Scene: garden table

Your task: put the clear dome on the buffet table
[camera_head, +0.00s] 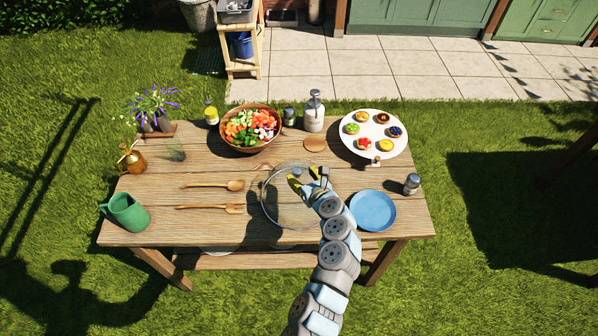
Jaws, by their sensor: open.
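The clear dome (276,212) is on the wooden table (160,220), near the middle of its front half. Its see-through round rim shows, and part of its right side is hidden behind my gripper and arm. My gripper (300,178) has yellow-tipped fingers and is open. It is over the dome's upper right part in the picture. I cannot tell whether the fingers touch the dome. The wooden table is probably the buffet table; no other table top shows clearly.
A blue plate (373,211) lies right of the dome. A wooden spoon (212,185) and fork (208,207) lie left. A salad bowl (252,143), a white stand with tarts (372,118), a dispenser (313,120) and a shaker (411,184) stand around.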

